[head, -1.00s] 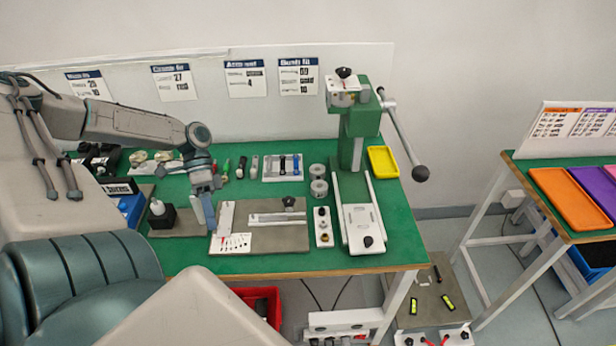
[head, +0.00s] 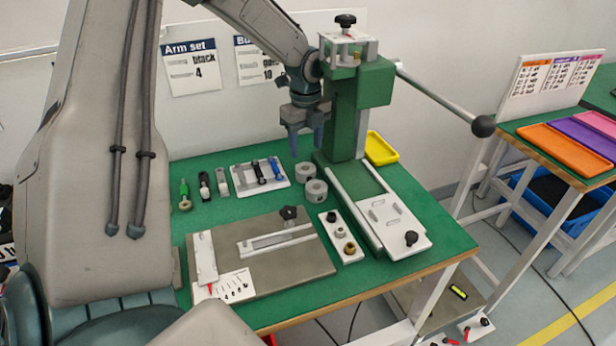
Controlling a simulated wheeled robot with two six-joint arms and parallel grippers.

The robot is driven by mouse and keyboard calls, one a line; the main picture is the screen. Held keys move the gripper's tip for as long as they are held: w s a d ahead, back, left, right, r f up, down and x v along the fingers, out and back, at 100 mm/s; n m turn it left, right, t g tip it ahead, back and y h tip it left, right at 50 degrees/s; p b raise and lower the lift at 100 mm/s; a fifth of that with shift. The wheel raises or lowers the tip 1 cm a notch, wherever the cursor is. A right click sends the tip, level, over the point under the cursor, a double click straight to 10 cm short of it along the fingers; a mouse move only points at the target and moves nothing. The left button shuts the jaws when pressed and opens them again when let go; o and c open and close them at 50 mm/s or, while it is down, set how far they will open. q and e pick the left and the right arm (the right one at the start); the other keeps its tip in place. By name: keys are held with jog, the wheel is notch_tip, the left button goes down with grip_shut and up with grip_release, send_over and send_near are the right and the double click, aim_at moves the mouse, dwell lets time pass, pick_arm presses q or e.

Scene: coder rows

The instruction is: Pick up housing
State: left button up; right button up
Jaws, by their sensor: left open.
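Two short grey round parts with a hole in the top stand on the green table beside the press; they look like the housings. The rear housing (head: 306,173) is partly behind the front housing (head: 315,191). My left gripper (head: 305,141) points down, open and empty, above and just behind the rear housing, apart from both. My right gripper is not in view.
The green press (head: 343,125) stands right of the housings, its long lever reaching right. A tray with dark and blue arms (head: 243,178) lies to their left. A white block with knobs (head: 341,238) and a grey fixture board (head: 300,262) lie in front.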

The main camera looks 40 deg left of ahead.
aim_at(305, 169)
pick_arm(q)
notch_tip(305, 169, down, 7)
jog(key=shift+r, duration=0.15)
jog(key=shift+a, duration=0.1)
jog(key=c, duration=0.7)
